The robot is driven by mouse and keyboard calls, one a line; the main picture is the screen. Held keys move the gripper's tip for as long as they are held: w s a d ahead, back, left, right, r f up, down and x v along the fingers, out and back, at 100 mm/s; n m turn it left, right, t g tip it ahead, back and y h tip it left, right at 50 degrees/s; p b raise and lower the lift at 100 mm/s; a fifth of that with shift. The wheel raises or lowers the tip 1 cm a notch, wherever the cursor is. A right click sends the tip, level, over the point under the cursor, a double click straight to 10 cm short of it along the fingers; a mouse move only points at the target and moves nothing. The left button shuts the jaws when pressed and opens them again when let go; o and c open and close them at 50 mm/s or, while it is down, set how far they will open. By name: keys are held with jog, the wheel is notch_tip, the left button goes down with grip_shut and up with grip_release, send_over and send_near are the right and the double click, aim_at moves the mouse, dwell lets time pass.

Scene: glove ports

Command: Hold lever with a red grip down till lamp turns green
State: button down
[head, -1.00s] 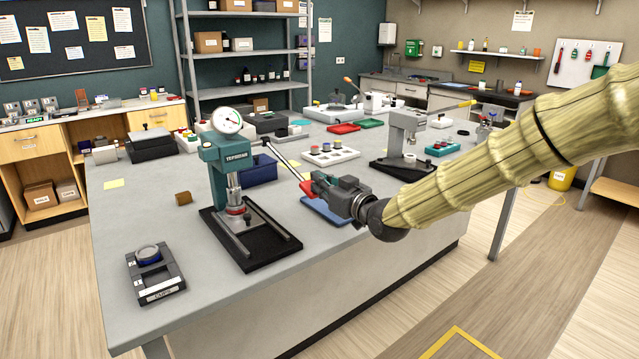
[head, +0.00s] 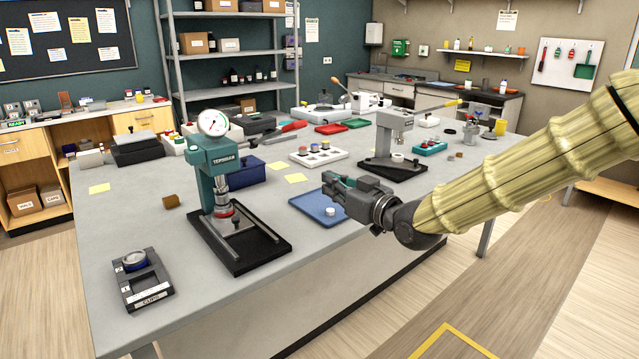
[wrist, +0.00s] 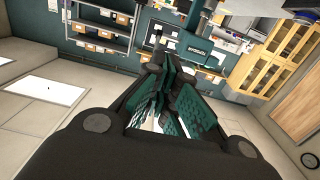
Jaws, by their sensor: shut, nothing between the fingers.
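The teal press (head: 222,165) with a round dial gauge (head: 213,122) stands on a black base at the left of the bench. Its lever ends in a red grip (head: 293,127) and points up and right, roughly level. My gripper (head: 328,182) is shut and empty, right of the press, below and apart from the red grip. In the wrist view, my teal-padded fingers (wrist: 165,85) are together, with the press head (wrist: 193,46) beyond them. A red ring (head: 224,211) shows low on the press column.
A blue mat (head: 313,207) with a small white round piece lies under my gripper. A dark blue bin (head: 250,171) stands behind the press. A grey press (head: 391,145) with a yellow-tipped lever stands to the right. A cups tray (head: 142,280) is front left.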

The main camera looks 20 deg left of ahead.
jog(key=shift+v, duration=1.15)
jog(key=shift+w, duration=0.1)
jog(key=s+d+f+m+h, duration=0.15)
jog(key=d+f, duration=0.25)
jog(key=f, duration=0.7)
jog(key=d+f+m+h, duration=0.3)
jog(key=d+f, duration=0.2)
jog(key=f, duration=0.6)
jog(key=s+d+f+m+g+h, duration=0.1)
jog(key=s+d+f, duration=0.25)
jog(key=f, duration=0.25)
jog(key=s+d+f+m+g+h+p, duration=0.1)
jog(key=s+d+f+h, duration=0.1)
jog(key=s+d+f, duration=0.3)
jog(key=s+d+f+m+g+h, duration=0.1)
jog(key=d+f+m, duration=0.15)
jog(key=f, duration=0.55)
jog(key=s+d+f+m+g+h, duration=0.1)
jog(key=s+d+f, duration=0.4)
jog(key=s, duration=0.5)
jog(key=s+d+f+m+g+h+p, duration=0.1)
jog(key=s+d+f+g+h, duration=0.2)
jog(key=s+d, duration=0.7)
jog(key=s+d+f+m+g+h, duration=0.1)
jog(key=s+d+f+h, duration=0.1)
jog(key=s+d+f, duration=0.5)
jog(key=s+d, duration=0.1)
jog(key=s, duration=0.2)
jog(key=shift+g+h+p, duration=0.35)
jog(key=shift+g, duration=0.05)
